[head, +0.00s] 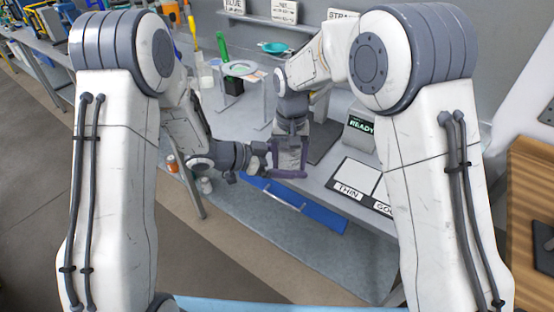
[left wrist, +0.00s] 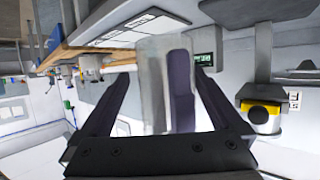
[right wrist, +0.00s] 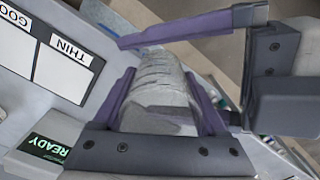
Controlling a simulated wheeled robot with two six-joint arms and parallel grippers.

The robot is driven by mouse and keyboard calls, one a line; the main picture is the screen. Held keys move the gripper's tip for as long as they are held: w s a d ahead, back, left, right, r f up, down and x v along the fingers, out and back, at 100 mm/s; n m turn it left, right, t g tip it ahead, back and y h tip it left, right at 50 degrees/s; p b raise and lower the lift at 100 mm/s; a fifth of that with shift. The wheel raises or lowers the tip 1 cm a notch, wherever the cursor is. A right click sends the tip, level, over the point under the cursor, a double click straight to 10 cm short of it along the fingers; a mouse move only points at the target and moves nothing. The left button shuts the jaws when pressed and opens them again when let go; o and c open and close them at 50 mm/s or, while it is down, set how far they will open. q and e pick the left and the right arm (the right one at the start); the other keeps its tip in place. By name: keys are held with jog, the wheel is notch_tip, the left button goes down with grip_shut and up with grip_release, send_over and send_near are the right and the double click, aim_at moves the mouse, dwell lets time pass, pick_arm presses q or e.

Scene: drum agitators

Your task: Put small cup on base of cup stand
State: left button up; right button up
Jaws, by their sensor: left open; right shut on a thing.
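My right gripper (head: 291,160) points down over the front of the bench and is shut on a pale grey, ridged object, apparently the small cup (right wrist: 160,85). The cup shows between the purple fingers in the right wrist view. My left gripper (left wrist: 158,100) is open, with its fingers on either side of the cup (left wrist: 151,85) and of a purple right finger. I cannot tell whether they touch the cup. A stand with a pale ring top (head: 240,68), possibly the cup stand, is at the back of the bench; its base is partly hidden.
A box reading READY (head: 360,128) and a white board labelled THIN (head: 352,184) lie right of the grippers. A teal bowl (head: 273,47) and a green-handled tool (head: 222,45) are at the back. A blue drawer front (head: 300,205) is below the bench edge.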

pick_arm(q)
jog(key=shift+w+d+f, duration=0.1)
jog(key=shift+d+f, duration=0.05)
jog(key=shift+d, duration=0.1)
jog(key=c, duration=1.2)
pick_arm(e)
jog(key=shift+w, duration=0.1)
pick_arm(q)
jog(key=shift+c, duration=0.2)
pick_arm(e)
jog(key=o, duration=1.2)
